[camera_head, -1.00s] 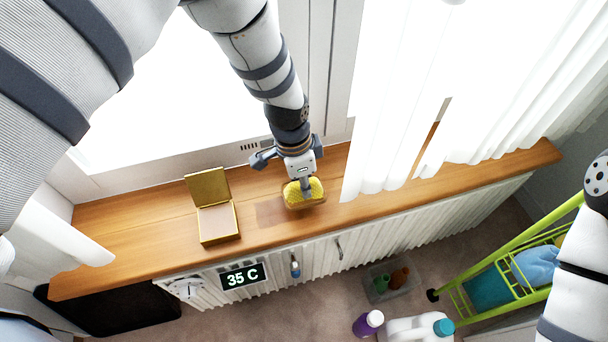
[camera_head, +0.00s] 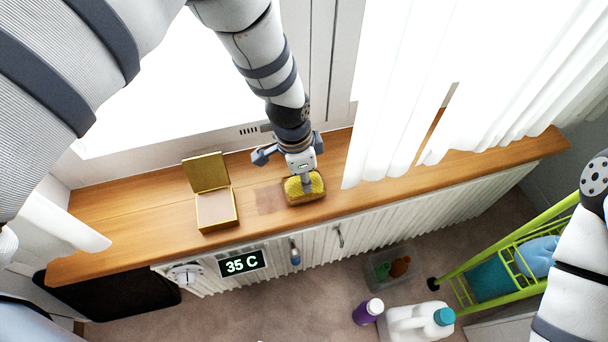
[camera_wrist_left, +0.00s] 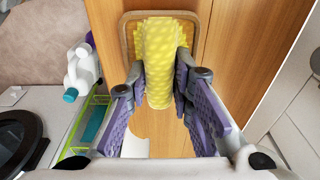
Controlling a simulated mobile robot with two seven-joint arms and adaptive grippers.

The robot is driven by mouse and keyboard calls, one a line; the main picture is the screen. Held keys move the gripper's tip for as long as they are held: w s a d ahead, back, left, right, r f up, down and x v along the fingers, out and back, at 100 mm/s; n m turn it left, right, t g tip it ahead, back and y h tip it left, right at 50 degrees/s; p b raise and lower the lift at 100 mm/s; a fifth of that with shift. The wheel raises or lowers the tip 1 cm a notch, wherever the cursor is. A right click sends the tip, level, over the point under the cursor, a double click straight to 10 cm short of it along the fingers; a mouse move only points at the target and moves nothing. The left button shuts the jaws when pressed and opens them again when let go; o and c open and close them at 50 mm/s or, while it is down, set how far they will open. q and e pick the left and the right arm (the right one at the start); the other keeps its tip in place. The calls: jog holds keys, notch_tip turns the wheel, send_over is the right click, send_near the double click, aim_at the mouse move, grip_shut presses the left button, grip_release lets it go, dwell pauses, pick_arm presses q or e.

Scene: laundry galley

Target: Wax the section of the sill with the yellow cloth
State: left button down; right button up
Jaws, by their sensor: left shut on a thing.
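The yellow cloth (camera_head: 304,188) is a bumpy yellow pad with a brown, wood-like base showing under it in the left wrist view (camera_wrist_left: 160,45). My left gripper (camera_head: 304,180) is shut on its raised yellow middle, with a purple-padded finger on each side. The cloth is low over the wooden sill (camera_head: 410,182) and seems to rest on it; the contact is hidden. A darker patch (camera_head: 269,198) of the sill shows just left of the cloth. An open gold tin (camera_head: 216,210) with a pale pinkish filling stands farther left, its lid up. My right gripper is out of view.
A white curtain (camera_head: 400,100) hangs over the sill to the right of my left gripper. Below are a ribbed radiator cover with a display reading 35 C (camera_head: 242,262), a white jug (camera_head: 418,322), a purple bottle (camera_head: 367,311) and a green cart (camera_head: 520,250).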

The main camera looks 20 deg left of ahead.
pick_arm(q)
jog(key=shift+f, duration=0.6)
jog(key=shift+s+a+r, duration=0.2)
jog(key=shift+s+a, duration=0.1)
jog(key=shift+a, duration=0.25)
jog(key=shift+s+f, duration=0.1)
jog(key=shift+w+d+f, duration=0.2)
jog(key=shift+w+d, duration=0.15)
jog(key=shift+d, duration=0.15)
jog(key=shift+r, duration=0.1)
jog(key=shift+w+d, duration=0.1)
jog(key=shift+d, duration=0.05)
